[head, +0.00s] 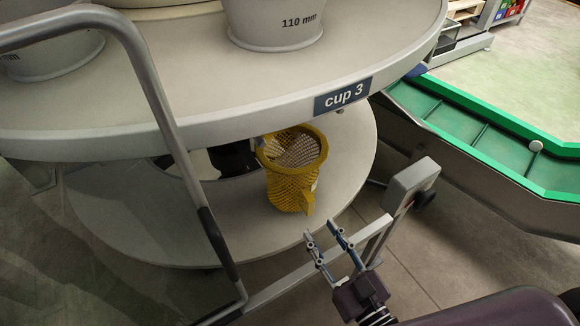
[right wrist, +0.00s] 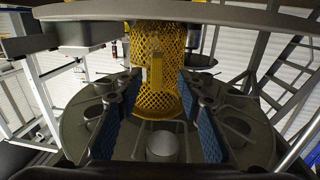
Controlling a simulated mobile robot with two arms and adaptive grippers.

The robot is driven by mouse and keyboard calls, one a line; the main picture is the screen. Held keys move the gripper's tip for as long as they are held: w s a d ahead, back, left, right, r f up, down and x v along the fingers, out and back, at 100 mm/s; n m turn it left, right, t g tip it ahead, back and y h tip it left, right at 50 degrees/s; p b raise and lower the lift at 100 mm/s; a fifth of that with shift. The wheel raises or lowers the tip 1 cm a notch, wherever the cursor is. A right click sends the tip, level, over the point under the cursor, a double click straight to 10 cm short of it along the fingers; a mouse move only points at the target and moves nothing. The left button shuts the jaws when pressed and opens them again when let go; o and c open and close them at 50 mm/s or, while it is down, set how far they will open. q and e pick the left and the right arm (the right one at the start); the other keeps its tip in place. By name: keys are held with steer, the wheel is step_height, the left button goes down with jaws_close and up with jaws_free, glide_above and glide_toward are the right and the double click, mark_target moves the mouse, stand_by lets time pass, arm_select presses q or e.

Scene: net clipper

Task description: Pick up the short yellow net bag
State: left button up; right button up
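The yellow net bag (head: 287,186) is a short mesh tube with a solid rim and a yellow tab on its near side. It is upright below the edge of the upper round table, under the "cup 3" label. I cannot tell whether its bottom touches the lower disc. My right gripper (head: 321,231) is open and empty, in front of the bag and apart from it. In the right wrist view the bag (right wrist: 170,98) shows straight ahead, between the two blue-padded fingers, with its tab facing me. My left gripper is not in view.
The upper round table (head: 230,119) overhangs the bag and carries grey cups (head: 276,22). The lower disc (head: 345,150) lies beneath. A grey bent rail (head: 160,110) is at the left. A green conveyor (head: 460,115) stands at the right.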

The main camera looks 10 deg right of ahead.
mark_target(311, 212)
steer(key=shift+w+a+r, duration=0.15)
steer(key=shift+w+a, duration=0.05)
steer(key=shift+w, duration=0.35)
steer(key=shift+w+a+r, duration=0.15)
steer(key=shift+w+a, duration=0.05)
steer(key=shift+w, duration=0.3)
steer(key=x, duration=0.3)
steer(key=p+x, duration=0.1)
steer(key=shift+w+d+f, duration=0.15)
steer(key=shift+w+d, duration=0.1)
steer(key=shift+d, duration=0.1)
steer(key=shift+w+a+f, duration=0.1)
steer(key=shift+w+a, duration=0.05)
steer(key=shift+w, duration=0.25)
jaws_close()
